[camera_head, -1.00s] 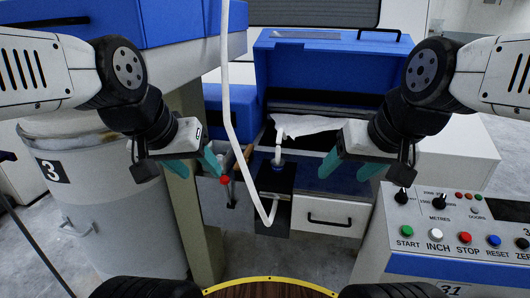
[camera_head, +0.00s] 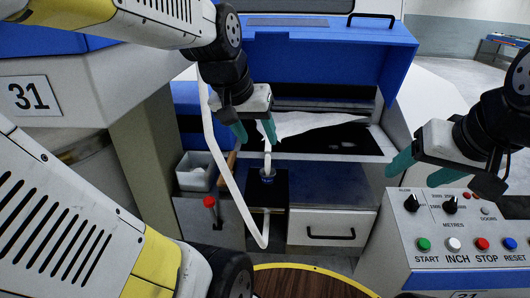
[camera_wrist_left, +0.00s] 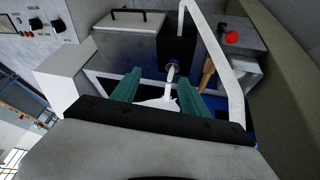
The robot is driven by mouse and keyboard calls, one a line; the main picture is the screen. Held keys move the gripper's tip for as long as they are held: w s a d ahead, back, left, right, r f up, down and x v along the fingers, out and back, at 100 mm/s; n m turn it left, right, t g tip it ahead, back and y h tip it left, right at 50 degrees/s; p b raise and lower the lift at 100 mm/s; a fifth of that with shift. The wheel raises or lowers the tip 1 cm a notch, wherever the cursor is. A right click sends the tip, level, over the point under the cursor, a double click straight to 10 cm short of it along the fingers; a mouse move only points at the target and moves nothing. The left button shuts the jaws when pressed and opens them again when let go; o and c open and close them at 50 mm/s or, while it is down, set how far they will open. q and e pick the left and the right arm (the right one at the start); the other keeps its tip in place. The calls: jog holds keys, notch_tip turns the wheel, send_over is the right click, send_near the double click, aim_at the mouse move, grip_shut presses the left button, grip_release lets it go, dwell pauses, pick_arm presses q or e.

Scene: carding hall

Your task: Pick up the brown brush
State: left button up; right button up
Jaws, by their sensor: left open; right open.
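A narrow brown piece that looks like the brush's handle (camera_head: 231,161) stands beside the small grey bin in the head view, mostly hidden behind the white bent pipe. It shows more clearly in the left wrist view as a brown handle (camera_wrist_left: 208,72), to the right of my left gripper's fingers. My left gripper (camera_head: 256,132) is open, fingers pointing down, above and a little right of the brush. It also shows open and empty in the left wrist view (camera_wrist_left: 158,92). My right gripper (camera_head: 420,170) is open and empty over the control panel.
A white bent pipe (camera_head: 222,160) runs close beside the brush. A grey bin (camera_head: 197,174) with white stuff and a red knob (camera_head: 210,202) are at its left. A black block (camera_head: 267,192) with a blue-ringed spout is at its right. The control panel (camera_head: 460,226) stands right.

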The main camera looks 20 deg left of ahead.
pick_arm(q)
jog(key=w+a+f, duration=0.2)
jog(key=w+a, duration=0.1)
jog(key=w, duration=0.3)
jog(key=n+g+y, duration=0.2)
jog(key=g, duration=0.2)
send_over(228, 165)
jog(key=s, duration=0.2)
jog(key=f, duration=1.7)
jog(key=shift+w+d+f, duration=0.1)
jog(key=shift+d, duration=0.1)
jog(key=f, duration=0.2)
jog(key=w+f, duration=0.1)
jog(key=f, duration=0.4)
jog(key=shift+w+a+f, duration=0.1)
jog(key=shift+w+f, duration=0.25)
jog(key=shift+f, duration=0.05)
grip_shut()
